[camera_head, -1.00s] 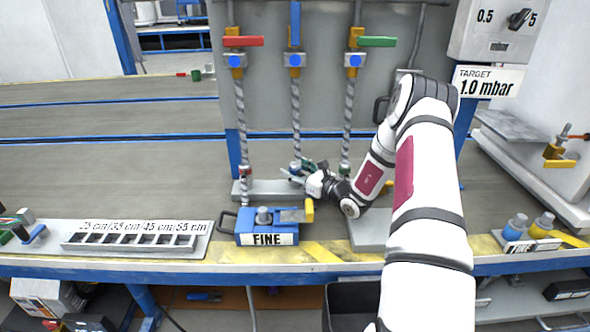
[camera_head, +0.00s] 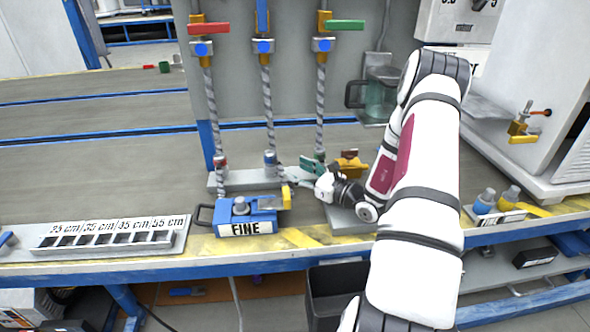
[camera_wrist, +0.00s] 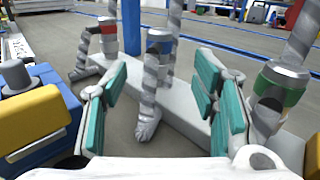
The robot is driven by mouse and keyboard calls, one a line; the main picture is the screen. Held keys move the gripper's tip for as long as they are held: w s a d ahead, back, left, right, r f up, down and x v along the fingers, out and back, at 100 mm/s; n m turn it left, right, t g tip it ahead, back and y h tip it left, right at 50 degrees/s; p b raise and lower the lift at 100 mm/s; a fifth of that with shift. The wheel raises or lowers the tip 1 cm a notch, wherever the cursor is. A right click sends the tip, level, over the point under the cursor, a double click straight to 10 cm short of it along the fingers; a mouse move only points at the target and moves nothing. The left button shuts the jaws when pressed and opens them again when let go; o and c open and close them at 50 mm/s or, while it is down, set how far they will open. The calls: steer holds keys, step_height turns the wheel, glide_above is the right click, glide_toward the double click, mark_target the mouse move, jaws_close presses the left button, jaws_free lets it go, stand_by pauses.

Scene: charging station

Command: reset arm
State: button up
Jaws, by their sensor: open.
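My gripper (camera_head: 308,170) is open and empty. In the head view it is low over the bench, close to the lower end of the green-collared hose (camera_head: 320,140). In the wrist view its teal-padded fingers (camera_wrist: 162,108) stand wide apart. The blue-collared hose (camera_wrist: 158,75) shows beyond the gap between them, and the red-collared hose (camera_wrist: 97,45) is farther left. The green collar (camera_wrist: 282,85) is just right of the right finger. I cannot tell whether that finger touches it. My arm comes in from the lower right of the head view.
A blue block marked FINE (camera_head: 262,222) sits on the bench left of my gripper. A slotted length tray (camera_head: 60,241) lies at the far left. An orange fitting (camera_head: 350,163) is just right of my gripper. A panel with colored valve handles (camera_head: 290,90) stands behind.

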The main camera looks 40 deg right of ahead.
stand_by(0.4)
steer(key=s+a+r+n+g+y, duration=0.2)
steer(key=a+r+n+g+y, duration=0.15)
steer(key=a+r+n, duration=0.4)
steer(key=s+a+r+n+g+y, duration=0.25)
steer(key=a+r+n+g, duration=0.2)
steer(key=a, duration=0.65)
steer(key=s+a+r+n+g+y, duration=0.1)
steer(key=a+r+n+g+y, duration=0.35)
steer(key=a, duration=0.45)
steer(key=s+a+r+n+g+h, duration=0.3)
steer(key=s+a+r+n+g, duration=0.2)
steer(key=s+a+n, duration=0.6)
steer(key=s+d+n+g+h, duration=0.2)
steer(key=s+h, duration=0.3)
steer(key=s, duration=0.8)
steer(key=s+d+n+t+h, duration=0.2)
steer(key=s+d+n+h, duration=0.2)
steer(key=s+d+h, duration=0.3)
step_height(320, 180, up, 30)
steer(key=t+y+p, duration=0.1)
steer(key=t+p, duration=0.3)
steer(key=p, duration=2.5)
steer(key=shift+s+r, duration=0.25)
steer(key=shift+s, duration=0.15)
